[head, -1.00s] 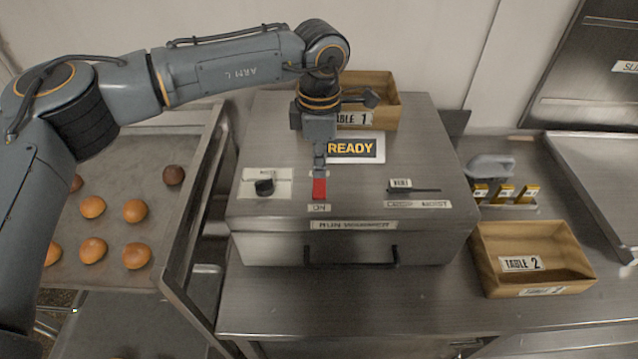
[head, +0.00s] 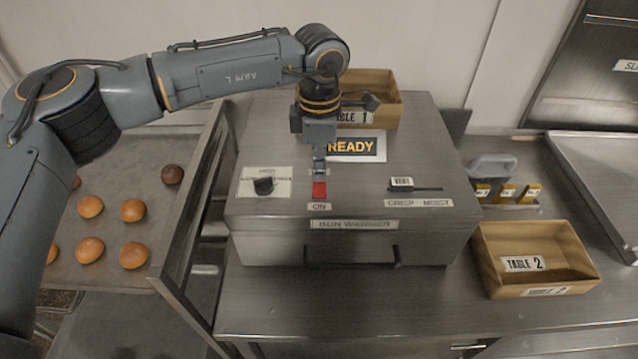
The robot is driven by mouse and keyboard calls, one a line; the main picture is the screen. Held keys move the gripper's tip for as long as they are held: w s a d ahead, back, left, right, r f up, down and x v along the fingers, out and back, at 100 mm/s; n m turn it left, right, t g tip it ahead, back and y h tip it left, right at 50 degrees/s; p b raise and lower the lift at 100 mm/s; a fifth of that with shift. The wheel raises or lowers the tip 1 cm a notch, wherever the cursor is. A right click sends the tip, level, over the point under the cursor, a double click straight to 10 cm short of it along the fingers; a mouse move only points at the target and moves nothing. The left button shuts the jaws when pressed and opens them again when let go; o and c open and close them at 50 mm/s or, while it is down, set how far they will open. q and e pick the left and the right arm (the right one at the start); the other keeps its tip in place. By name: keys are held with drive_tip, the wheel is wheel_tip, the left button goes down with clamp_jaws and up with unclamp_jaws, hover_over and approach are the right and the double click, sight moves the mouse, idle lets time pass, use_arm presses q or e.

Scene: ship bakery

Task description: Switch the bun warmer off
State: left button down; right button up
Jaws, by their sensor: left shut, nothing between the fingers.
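The bun warmer (head: 353,250) is a grey metal box on the counter with a label and a handle on its front. On its top is a red switch (head: 319,189) with an "ON" label in front of it. A sign on the warmer (head: 352,147) reads "READY". My left gripper (head: 319,171) is shut and empty, pointing down just behind the red switch. Its tips are at or very near the switch; I cannot tell whether they touch it. My right gripper is not in view.
A black knob (head: 264,186) and a vent slider (head: 415,188) flank the switch. A "TABLE 1" box (head: 385,82) stands behind my left wrist. A "TABLE 2" box (head: 535,235) is at right. A tray (head: 95,240) with several buns is at left.

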use_arm(q)
drive_tip(key=shift+f+b, duration=0.35)
drive_tip(key=shift+f, duration=0.1)
drive_tip(key=shift+r, duration=0.2)
drive_tip(key=shift+r+p, duration=1.45)
drive_tip(key=shift+r, duration=1.95)
drive_tip(key=shift+f, duration=0.1)
